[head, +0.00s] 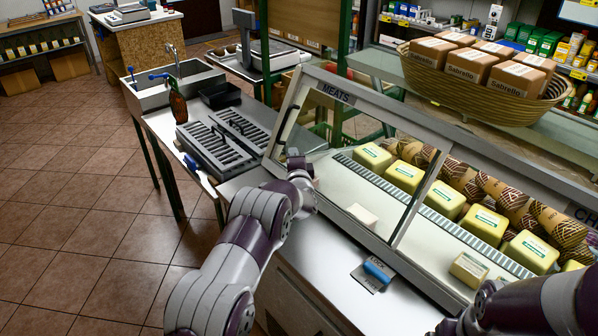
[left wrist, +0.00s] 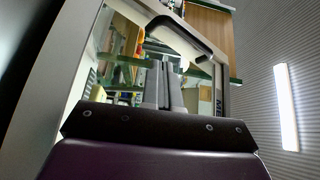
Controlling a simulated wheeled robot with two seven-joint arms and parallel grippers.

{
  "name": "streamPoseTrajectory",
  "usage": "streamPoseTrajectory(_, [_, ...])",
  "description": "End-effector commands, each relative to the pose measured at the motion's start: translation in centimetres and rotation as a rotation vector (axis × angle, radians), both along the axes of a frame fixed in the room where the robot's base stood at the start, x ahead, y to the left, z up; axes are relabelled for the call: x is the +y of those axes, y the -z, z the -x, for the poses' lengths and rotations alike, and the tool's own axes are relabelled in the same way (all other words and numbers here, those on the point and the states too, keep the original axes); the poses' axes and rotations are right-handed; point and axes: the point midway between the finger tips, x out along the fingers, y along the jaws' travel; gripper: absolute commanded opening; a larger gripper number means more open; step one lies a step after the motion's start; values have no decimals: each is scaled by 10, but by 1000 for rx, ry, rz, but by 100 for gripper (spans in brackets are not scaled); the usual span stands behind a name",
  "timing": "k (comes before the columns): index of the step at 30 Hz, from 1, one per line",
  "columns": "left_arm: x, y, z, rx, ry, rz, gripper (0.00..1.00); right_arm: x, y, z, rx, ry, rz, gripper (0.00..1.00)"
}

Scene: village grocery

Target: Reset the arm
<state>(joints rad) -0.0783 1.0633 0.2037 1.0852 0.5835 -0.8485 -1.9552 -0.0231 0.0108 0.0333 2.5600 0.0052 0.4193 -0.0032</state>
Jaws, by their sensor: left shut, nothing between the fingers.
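My left arm (head: 243,245) reaches up from the bottom of the head view. Its left gripper (head: 296,158) is at the left end of the glass meat counter (head: 335,92), close to the slanted frame and handle. In the left wrist view the two fingers (left wrist: 164,84) are together with nothing between them, in front of the counter's glass and frame. I cannot tell whether they touch the frame. My right arm (head: 535,305) enters at the lower right; its gripper does not show.
Yellow packs (head: 446,200) and patterned rolls sit behind the glass. A basket of Sabrello boxes (head: 488,93) stands above. A metal table with a grey rack (head: 212,148) and brown bottle (head: 178,102) is left. Left floor is clear.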

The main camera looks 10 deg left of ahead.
Motion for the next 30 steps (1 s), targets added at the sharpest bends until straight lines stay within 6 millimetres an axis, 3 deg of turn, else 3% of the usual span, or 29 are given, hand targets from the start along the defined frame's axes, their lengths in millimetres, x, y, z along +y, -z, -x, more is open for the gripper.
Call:
streamPoseTrajectory(9, [-20,-1,50,1,3,-1,0,0,3,0,0,0,0,96])
streamPoseTrajectory(14, [-25,-2,65,2,3,4,0,0,3,0,0,0,0,96])
streamPoseTrajectory(17, [-30,-11,73,39,39,111,0,0,-3,0,0,0,0,96])
streamPoseTrajectory(19, [-37,-21,90,124,86,301,0,0,-12,0,0,0,0,96])
streamPoseTrajectory(20, [-41,-24,103,181,97,410,0,0,-16,0,0,0,0,96])
streamPoseTrajectory(22, [-49,-30,153,349,71,693,0,0,-27,0,0,0,0,96])
streamPoseTrajectory(24, [-53,-29,215,515,-36,931,0,0,-34,0,0,0,0,96])
streamPoseTrajectory(30, [-47,-28,374,795,-481,1271,0,0,-47,0,0,0,0,96])
